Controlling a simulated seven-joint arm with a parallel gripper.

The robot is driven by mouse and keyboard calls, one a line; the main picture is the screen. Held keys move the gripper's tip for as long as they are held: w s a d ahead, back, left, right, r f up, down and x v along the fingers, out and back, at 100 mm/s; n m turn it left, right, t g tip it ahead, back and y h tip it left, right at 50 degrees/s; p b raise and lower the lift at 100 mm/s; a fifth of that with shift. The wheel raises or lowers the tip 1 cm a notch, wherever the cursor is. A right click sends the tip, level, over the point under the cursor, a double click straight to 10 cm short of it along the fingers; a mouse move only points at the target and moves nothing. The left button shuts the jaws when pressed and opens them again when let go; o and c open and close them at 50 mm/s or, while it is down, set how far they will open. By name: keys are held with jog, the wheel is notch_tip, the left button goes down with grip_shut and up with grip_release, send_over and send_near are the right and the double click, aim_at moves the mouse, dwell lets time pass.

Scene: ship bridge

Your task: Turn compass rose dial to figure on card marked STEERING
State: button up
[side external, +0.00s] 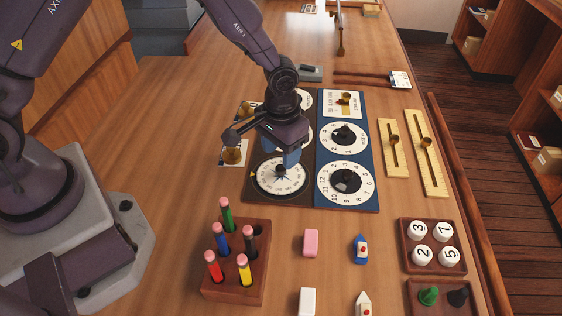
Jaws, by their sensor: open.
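The compass rose dial (268,187) is a round white dial with a star pattern on the dark panel, at its near left corner. A small dark knob stands at its middle, and a small orange mark sits at its left edge. My gripper (284,163) points down over the dial's far part, with its fingers close to the knob. It is open; whether the fingers touch the knob cannot be told. A white card (344,112) under a brass weight lies at the panel's far right. Another card (228,160) under a brass weight lies left of the panel. The lettering is too small to read.
Two numbered dials, a far one (361,137) and a near one (326,184), are on the blue panel half. My gripper partly hides other dials behind it. A pencil block (258,285) stands in front. Brass sliders (388,160), a number tray (404,246) and small blocks lie to the right.

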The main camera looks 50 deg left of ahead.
aim_at(281, 167)
jog(key=shift+f, duration=2)
jog(key=c, duration=0.9)
jog(key=shift+c, duration=0.2)
jog(key=shift+m, duration=0.3)
jog(key=shift+m, duration=2.6)
jog(key=o, duration=0.9)
